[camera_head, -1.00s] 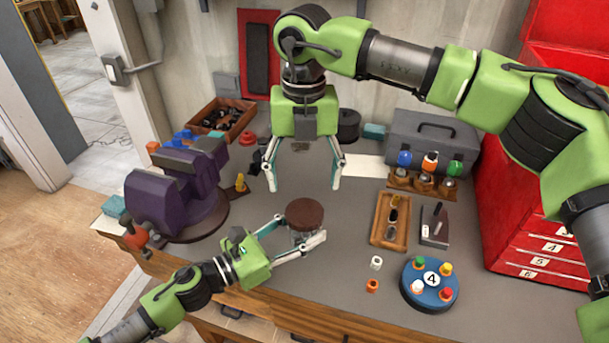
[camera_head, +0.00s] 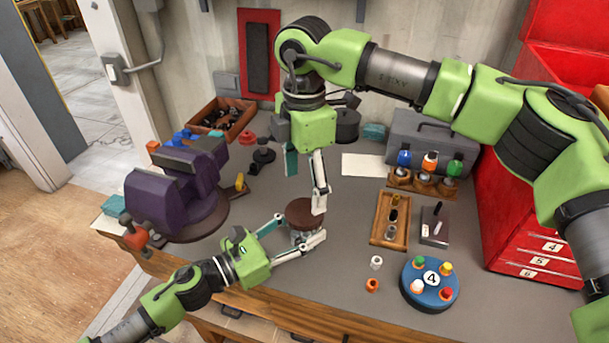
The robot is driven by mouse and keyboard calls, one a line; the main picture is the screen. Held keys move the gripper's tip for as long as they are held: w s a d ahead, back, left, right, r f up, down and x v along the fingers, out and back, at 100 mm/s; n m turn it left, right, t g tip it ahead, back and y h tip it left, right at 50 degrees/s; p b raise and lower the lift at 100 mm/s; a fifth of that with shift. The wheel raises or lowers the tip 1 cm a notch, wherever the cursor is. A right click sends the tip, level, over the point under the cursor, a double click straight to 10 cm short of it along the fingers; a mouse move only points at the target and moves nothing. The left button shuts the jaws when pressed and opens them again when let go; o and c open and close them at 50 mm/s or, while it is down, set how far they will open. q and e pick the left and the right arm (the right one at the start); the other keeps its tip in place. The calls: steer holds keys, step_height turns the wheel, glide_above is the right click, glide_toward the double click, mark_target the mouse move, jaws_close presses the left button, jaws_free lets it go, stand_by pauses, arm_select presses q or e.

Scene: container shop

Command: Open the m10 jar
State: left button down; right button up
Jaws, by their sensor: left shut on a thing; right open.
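A jar with a wide brown lid (camera_head: 304,213) stands on the grey workbench near its front edge; its clear body (camera_head: 303,237) shows below the lid. No m10 label is readable. My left gripper (camera_head: 302,240) is shut on the jar's body, one finger on each side, below the lid.
A purple vise (camera_head: 165,200) stands left of the jar. A wooden tray (camera_head: 376,240), a blue round holder numbered 4 (camera_head: 430,303) and two small rings, white (camera_head: 376,262) and orange (camera_head: 372,285), lie right. A grey toolbox (camera_head: 420,137) stands behind.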

mark_target(304, 211)
steer(key=shift+f, duration=3.2)
